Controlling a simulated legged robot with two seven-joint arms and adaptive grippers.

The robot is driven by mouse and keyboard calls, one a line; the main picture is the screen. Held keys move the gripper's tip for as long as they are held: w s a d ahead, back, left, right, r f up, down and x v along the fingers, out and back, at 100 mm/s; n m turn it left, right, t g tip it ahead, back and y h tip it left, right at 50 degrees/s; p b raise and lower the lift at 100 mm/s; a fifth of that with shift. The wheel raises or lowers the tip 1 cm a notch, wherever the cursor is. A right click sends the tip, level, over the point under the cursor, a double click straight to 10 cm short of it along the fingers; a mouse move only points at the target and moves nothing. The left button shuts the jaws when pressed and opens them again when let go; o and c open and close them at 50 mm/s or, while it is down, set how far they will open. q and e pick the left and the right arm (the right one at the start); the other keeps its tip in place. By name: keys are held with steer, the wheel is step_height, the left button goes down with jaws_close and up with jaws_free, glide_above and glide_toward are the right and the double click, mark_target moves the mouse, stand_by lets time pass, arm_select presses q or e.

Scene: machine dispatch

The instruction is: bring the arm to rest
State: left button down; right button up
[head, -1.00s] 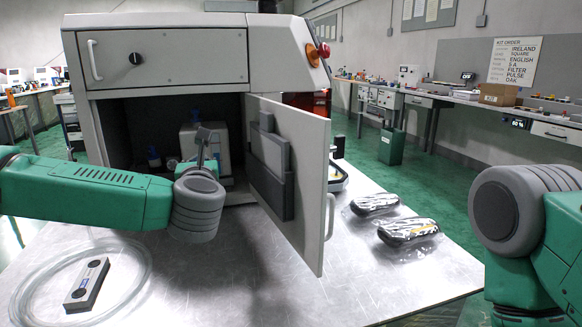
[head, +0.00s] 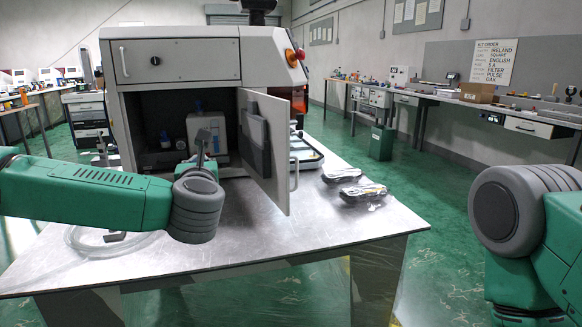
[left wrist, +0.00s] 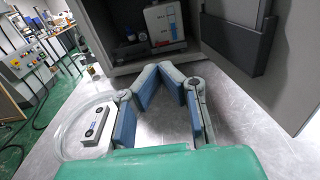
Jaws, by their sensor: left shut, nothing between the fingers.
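My left arm (head: 95,200) reaches in from the left in the head view, in front of the grey machine (head: 185,62). In the left wrist view my left gripper (left wrist: 160,70) is shut with nothing between its blue-padded fingers, in front of the machine's open compartment. In the head view the gripper is mostly hidden behind my wrist. My right arm (head: 530,215) shows at the right edge; its gripper is out of view.
The machine's door (head: 278,165) stands open. A white container (head: 207,135) is inside. The metal table (head: 330,222) holds two wrapped packs (head: 362,191), a tray (head: 306,158), a clear hose (head: 85,245) and a grey device (left wrist: 95,130).

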arm_select(q)
steer(key=s+d+f+m+g+h, duration=0.1)
steer(key=s+d+f+m+h, duration=0.25)
steer(key=f+m, duration=0.4)
steer(key=s+d+f+m+g+h, duration=0.1)
steer(key=s+d+f+m+h, duration=0.2)
steer(key=d+f+m, duration=0.45)
steer(key=s+a+f+m+g+h+p, duration=0.1)
steer(key=s+f+m+g, duration=0.25)
steer(key=s+f, duration=0.35)
steer(key=s+f+m+g+h, duration=0.1)
steer(key=s+f+m+g, duration=0.1)
steer(key=s+f+m, duration=0.5)
steer(key=s+a+f+m+g, duration=0.5)
steer(key=s+a+f+m, duration=0.2)
steer(key=s+f, duration=0.5)
steer(key=s+a+f+m+g+y, duration=0.1)
steer(key=s+a+m+g+y, duration=0.2)
steer(key=s+a+m, duration=0.4)
steer(key=s+a+g+p, duration=0.1)
steer(key=s+a, duration=0.3)
steer(key=s, duration=0.2)
steer(key=shift+a+f, duration=0.2)
steer(key=shift+a, duration=0.2)
steer(key=shift+y, duration=0.25)
